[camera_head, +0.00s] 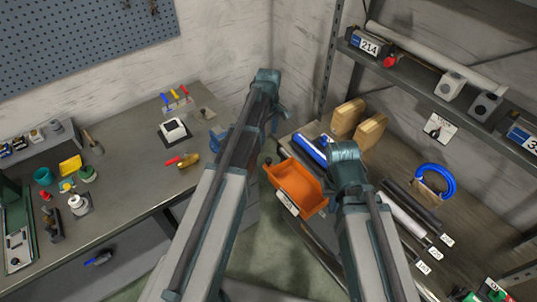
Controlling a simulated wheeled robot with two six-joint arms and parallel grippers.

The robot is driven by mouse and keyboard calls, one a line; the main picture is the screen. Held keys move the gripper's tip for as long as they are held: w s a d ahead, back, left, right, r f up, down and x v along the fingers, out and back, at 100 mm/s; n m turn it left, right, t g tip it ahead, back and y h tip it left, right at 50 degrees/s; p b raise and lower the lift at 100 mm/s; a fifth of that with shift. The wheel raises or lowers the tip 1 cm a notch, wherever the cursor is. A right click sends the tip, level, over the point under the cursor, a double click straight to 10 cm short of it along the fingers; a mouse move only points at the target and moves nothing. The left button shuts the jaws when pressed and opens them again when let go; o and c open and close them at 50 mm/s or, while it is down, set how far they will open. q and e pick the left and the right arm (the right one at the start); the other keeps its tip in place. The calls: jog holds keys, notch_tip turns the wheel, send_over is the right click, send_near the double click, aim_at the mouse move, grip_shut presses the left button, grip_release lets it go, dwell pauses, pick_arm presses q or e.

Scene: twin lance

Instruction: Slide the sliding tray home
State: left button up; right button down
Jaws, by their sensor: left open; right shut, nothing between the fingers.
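An orange open-topped tray (297,183) is between my two arms in the head view. It sits at the near left edge of the right-hand bench and looks empty. A white label (288,202) is on its near side, and its near end sticks out past the bench edge over the floor. My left arm rises to the left of the tray and my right arm covers the area just right of it. I cannot make out the fingers of either gripper; both are hidden behind my arms. Nothing is seen touching the tray.
The right-hand bench holds blue and dark rolls, tan wooden blocks (348,116) and a blue coil (436,182). A shelf with labelled boxes (367,45) hangs above. The left bench (128,163) carries several small tools. Open floor lies between the benches.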

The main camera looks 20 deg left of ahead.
aim_at(269, 159)
pick_arm(q)
jog(key=shift+f, duration=0.2)
notch_tip(269, 159, down, 14)
jog(key=b, duration=1.3)
jog(key=shift+r+b, duration=0.2)
jog(key=shift+b, duration=0.2)
grip_shut()
dwell(0.4)
